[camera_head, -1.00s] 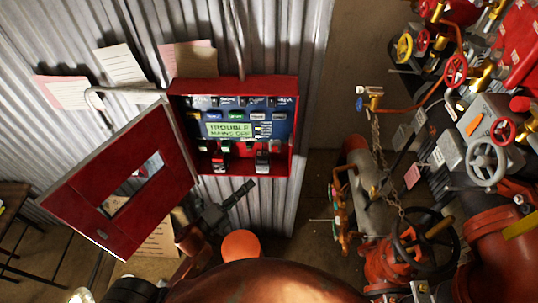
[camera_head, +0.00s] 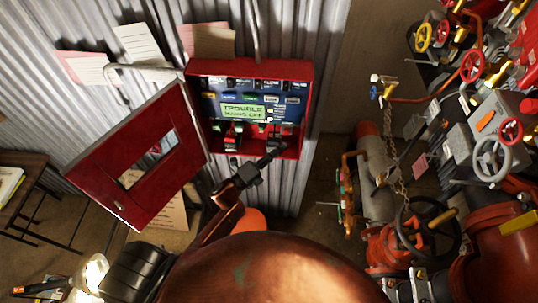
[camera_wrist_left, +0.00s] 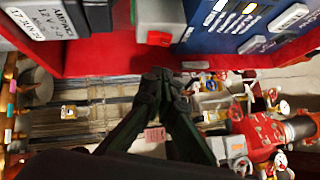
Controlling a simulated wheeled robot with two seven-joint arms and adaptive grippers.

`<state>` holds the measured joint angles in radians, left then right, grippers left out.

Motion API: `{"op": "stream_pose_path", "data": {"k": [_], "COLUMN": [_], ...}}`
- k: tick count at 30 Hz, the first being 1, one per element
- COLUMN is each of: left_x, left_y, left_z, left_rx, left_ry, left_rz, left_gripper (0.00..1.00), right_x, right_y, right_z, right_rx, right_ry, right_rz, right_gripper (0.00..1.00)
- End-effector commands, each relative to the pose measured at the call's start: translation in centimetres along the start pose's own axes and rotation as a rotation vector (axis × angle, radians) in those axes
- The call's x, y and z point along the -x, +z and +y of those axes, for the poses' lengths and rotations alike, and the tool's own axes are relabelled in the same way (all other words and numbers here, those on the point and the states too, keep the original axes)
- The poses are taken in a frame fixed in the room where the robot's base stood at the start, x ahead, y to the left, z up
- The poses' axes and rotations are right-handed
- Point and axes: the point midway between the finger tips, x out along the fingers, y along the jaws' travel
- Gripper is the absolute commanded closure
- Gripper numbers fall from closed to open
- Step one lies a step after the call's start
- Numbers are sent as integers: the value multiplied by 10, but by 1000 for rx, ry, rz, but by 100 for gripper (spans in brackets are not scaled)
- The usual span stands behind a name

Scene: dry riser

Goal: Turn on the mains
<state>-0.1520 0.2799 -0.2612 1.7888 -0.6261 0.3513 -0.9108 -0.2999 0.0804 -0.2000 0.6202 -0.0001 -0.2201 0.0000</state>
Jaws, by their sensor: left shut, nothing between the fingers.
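The red alarm panel (camera_head: 309,100) hangs on the corrugated wall with its door (camera_head: 110,180) swung open to the left. Its display (camera_head: 243,113) reads "TROUBLE" with a line like "MAINS OFF" below. My left gripper (camera_head: 278,150) is shut and empty, its tip at the lower right front of the panel box. In the left wrist view its fingertips (camera_wrist_left: 163,78) meet just outside the red box edge (camera_wrist_left: 110,58). A pale grey block with a red switch (camera_wrist_left: 158,38) sits just beyond them, apparently not touched. My right gripper is out of view.
Black labelled blocks (camera_wrist_left: 55,18) sit inside the panel beside the switch. Red pipes and valves with handwheels (camera_head: 490,160) crowd the right side. A small table (camera_head: 22,195) stands at far left. The floor between panel and pipes looks mostly clear.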

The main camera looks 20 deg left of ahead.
Motion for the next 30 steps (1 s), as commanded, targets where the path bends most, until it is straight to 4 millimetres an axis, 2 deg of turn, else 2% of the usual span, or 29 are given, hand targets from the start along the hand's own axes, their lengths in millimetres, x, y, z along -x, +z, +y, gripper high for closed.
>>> {"op": "stream_pose_path", "data": {"k": [3,7,22,30], "left_x": [-13,-21,-24,-29], "left_y": [16,24,28,36], "left_z": [-2,-1,0,-8], "left_rx": [-2,-2,2,66], "left_ry": [0,0,4,69], "left_rz": [-1,-1,-1,-3], "left_gripper": [100,100,100,100], "right_x": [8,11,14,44], "right_y": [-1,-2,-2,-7], "right_z": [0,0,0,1], "right_rx": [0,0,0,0], "right_ry": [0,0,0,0], "right_rz": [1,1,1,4], "right_gripper": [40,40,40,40]}}
